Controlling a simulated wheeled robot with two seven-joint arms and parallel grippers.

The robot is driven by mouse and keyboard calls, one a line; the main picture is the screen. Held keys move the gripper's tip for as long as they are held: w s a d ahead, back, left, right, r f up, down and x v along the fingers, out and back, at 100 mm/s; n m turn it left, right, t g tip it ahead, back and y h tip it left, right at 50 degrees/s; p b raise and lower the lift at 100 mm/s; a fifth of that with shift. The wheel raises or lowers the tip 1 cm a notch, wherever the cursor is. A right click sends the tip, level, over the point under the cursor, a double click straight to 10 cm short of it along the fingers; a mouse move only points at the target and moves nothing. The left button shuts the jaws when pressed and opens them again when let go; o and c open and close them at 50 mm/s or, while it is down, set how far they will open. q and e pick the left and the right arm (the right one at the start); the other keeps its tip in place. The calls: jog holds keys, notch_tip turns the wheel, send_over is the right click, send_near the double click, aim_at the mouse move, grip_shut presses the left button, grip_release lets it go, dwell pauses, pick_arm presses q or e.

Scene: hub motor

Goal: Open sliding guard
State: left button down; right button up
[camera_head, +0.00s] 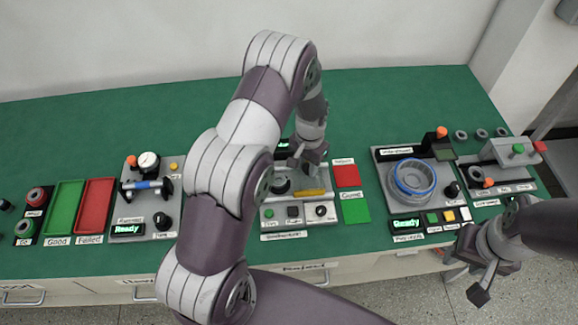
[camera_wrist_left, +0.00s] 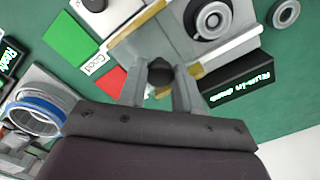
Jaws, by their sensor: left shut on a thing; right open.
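The sliding guard (camera_wrist_left: 150,45) is a grey panel with yellow edges on the middle station. A yellow edge also shows in the head view (camera_head: 308,193). My left gripper (camera_head: 306,163) reaches down over the back of this station. In the left wrist view its fingers (camera_wrist_left: 160,88) are shut on a dark round knob (camera_wrist_left: 160,70) at the guard. A round grey part (camera_wrist_left: 212,20) sits beside the guard, uncovered in this view. My right gripper (camera_head: 470,276) is open and empty, in front of the table's right side.
A red pad (camera_head: 346,175) and a green pad (camera_head: 355,210) lie right of the station. A station with a blue-ringed grey part (camera_head: 412,177) stands further right. A gauge station (camera_head: 148,190) and green and red trays (camera_head: 64,208) are at left. The green table behind is clear.

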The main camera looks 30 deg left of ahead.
pick_arm(q)
jog(key=shift+w+d+r, duration=0.2)
jog(key=shift+w+d, duration=0.05)
jog(key=shift+w, duration=0.2)
jog(key=shift+a, duration=0.1)
jog(key=c, duration=1)
grip_release()
jog(key=shift+o, duration=1.1)
jog(key=shift+s+f, duration=0.1)
jog(key=shift+s, duration=0.05)
notch_tip(320, 180, up, 13)
jog(key=b, duration=0.2)
jog(key=shift+f, duration=0.1)
